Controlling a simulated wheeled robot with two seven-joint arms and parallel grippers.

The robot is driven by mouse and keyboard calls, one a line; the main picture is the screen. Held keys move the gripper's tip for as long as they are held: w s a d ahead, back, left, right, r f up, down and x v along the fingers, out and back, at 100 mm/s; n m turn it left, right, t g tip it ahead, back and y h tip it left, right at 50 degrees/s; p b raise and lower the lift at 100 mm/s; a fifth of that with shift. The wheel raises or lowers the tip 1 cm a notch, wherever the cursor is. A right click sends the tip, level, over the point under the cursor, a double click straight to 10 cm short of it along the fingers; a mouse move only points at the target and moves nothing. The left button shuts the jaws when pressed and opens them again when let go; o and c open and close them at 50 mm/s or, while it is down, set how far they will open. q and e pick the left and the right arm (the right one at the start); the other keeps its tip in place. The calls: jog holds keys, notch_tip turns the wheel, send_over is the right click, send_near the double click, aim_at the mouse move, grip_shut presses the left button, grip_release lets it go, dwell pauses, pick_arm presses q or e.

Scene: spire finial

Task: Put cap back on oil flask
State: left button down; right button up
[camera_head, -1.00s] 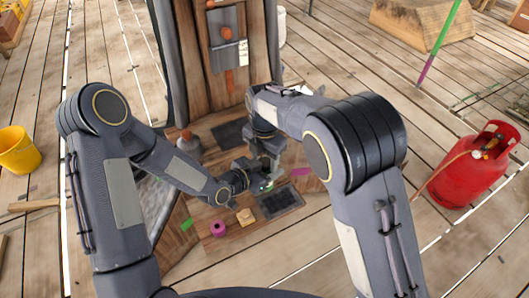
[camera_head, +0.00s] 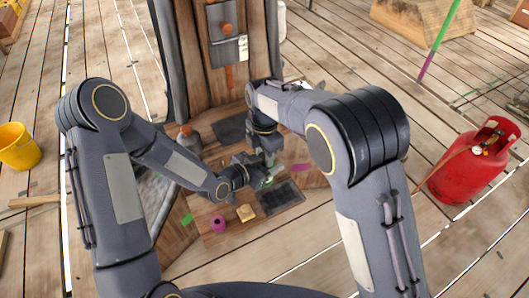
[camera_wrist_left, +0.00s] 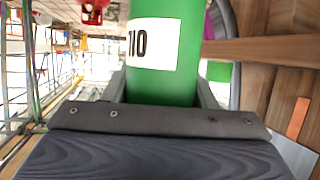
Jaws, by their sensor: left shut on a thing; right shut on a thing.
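A green flask with a white label reading "110" fills the middle of the left wrist view (camera_wrist_left: 165,75). My left gripper (camera_wrist_left: 160,92) is shut on it, a finger on each side. In the head view the left gripper (camera_head: 258,179) reaches in from the left, and a small pale-green part of the flask (camera_head: 269,182) shows beside it. My right gripper (camera_head: 269,159) points down just above the flask and is shut. What it holds is too small and hidden to make out; the cap cannot be clearly seen. I cannot tell whether the two grippers' loads touch.
The wooden work surface carries a dark pad (camera_head: 281,198), a beige block (camera_head: 246,212), a magenta roll (camera_head: 218,223) and a grey orange-topped container (camera_head: 187,140). A wooden upright stands behind. A red gas cylinder (camera_head: 463,175) and a yellow bucket (camera_head: 18,146) stand off to the sides.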

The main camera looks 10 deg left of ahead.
jog(key=o, duration=1.1)
jog(key=shift+r, duration=2.3)
jog(key=shift+c, duration=0.5)
notch_tip(320, 180, up, 4)
jog(key=n, duration=0.3)
jog(key=shift+f+n, duration=0.25)
jog(key=shift+n, duration=0.05)
